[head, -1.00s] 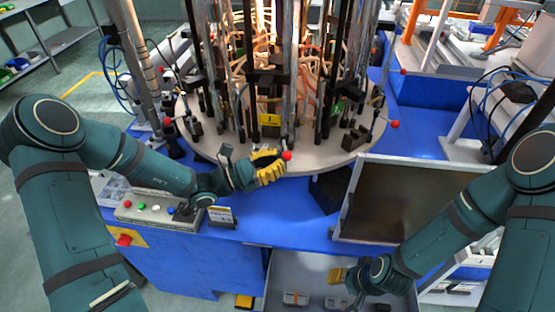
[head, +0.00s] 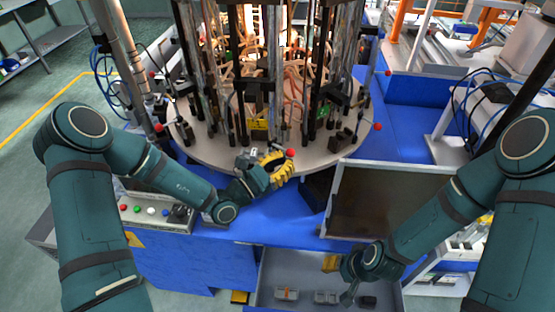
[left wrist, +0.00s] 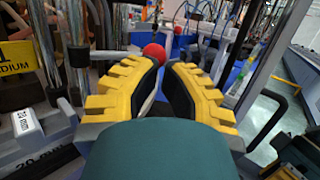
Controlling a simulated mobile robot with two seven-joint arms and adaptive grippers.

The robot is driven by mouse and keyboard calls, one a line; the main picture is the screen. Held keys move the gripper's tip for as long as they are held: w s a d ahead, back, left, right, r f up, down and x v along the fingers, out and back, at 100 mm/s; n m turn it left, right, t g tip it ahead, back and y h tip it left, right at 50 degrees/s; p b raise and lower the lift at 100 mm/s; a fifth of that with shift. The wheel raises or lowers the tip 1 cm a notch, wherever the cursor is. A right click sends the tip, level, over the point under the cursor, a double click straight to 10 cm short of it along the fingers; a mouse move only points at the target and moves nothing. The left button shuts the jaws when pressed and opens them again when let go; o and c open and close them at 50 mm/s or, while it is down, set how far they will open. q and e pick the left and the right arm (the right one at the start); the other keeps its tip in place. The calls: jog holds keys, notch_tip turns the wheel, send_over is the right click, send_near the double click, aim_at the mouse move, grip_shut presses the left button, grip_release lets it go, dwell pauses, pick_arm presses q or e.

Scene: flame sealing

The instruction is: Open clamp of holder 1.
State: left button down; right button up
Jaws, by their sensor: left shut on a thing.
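My left gripper (head: 284,160) is at the front rim of the round turntable (head: 204,150). Its yellow fingers are closed around a small lever that ends in a red ball knob (head: 291,153), by its look the clamp handle. In the left wrist view the red knob (left wrist: 154,53) sits between the fingertips, with a thin pale rod running down between the black pads. A yellow tag (head: 259,124) hangs on the holder just behind. The clamp's jaws cannot be made out. My right gripper (head: 340,276) is low over the grey drawer, seen from above; its finger opening is unclear.
Several tall rods and glass tubes stand close behind my left gripper. Other red knobs (head: 378,127) stick out around the turntable. A dark framed panel (head: 380,202) stands to the right. A button box (head: 150,211) lies left, and a grey drawer (head: 276,272) is in front.

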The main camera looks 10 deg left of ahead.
aim_at(293, 156)
pick_arm(q)
jog(key=shift+f+p+x, duration=0.1)
jog(key=shift+p+x, duration=0.35)
jog(key=shift+x, duration=0.15)
jog(key=shift+f+p+x, duration=0.15)
jog(key=shift+p+x, duration=0.25)
jog(key=shift+x, duration=0.2)
jog(key=shift+w, duration=0.4)
pick_arm(e)
notch_tip(293, 156, up, 3)
jog(key=shift+f, duration=0.1)
pick_arm(q)
jog(key=shift+w+d+r+p, duration=0.1)
jog(key=shift+w+p, duration=0.05)
jog(key=shift+p, duration=0.15)
pick_arm(e)
jog(key=shift+s, duration=0.1)
jog(key=shift+s+d, duration=0.1)
